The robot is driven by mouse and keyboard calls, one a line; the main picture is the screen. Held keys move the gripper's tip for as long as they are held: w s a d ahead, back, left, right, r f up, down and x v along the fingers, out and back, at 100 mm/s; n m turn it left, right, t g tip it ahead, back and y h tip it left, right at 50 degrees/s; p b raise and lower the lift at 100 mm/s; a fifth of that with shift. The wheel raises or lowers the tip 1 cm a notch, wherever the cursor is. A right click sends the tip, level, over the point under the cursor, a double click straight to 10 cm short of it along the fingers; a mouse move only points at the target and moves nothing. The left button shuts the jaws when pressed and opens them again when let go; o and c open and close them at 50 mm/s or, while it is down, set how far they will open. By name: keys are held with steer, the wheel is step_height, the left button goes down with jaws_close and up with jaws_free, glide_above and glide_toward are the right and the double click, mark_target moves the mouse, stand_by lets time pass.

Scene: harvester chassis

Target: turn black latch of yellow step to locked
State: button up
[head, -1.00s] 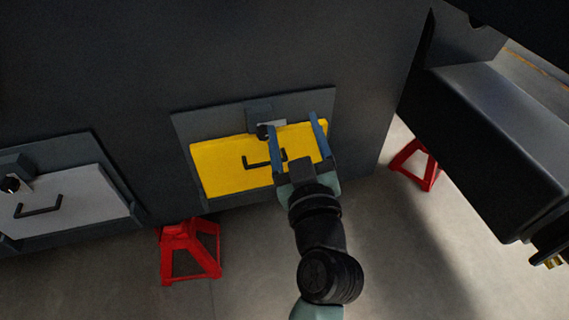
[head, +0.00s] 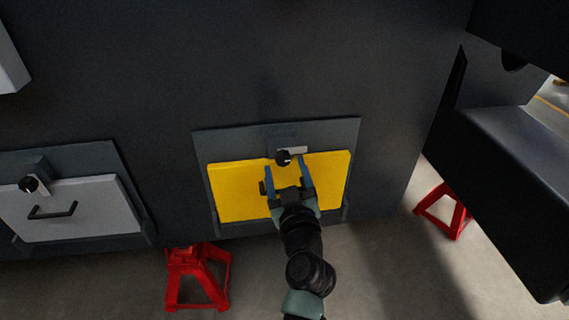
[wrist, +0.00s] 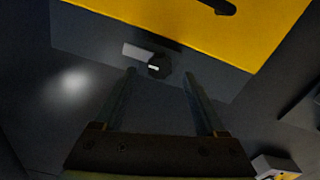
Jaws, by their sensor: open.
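The yellow step (head: 236,196) is a flat panel in a dark grey frame on the chassis wall. Its black latch (head: 283,158) is a round knob at the panel's top edge, with a pale flat tab to its right. My gripper (head: 286,169) is open and empty, its two blue fingers in front of the panel just below the latch. In the wrist view the black latch (wrist: 159,66) appears between and just beyond the fingertips of my gripper (wrist: 159,77); contact cannot be made out. The step's dark handle is mostly hidden behind my gripper in the head view.
A grey panel (head: 85,215) with its own black knob (head: 29,184) and handle is at the left. Red stands (head: 197,277) and (head: 445,209) are on the floor below. A large dark beam (head: 510,190) juts out at the right.

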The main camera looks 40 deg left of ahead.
steer(key=shift+x, duration=1.05)
jaws_close()
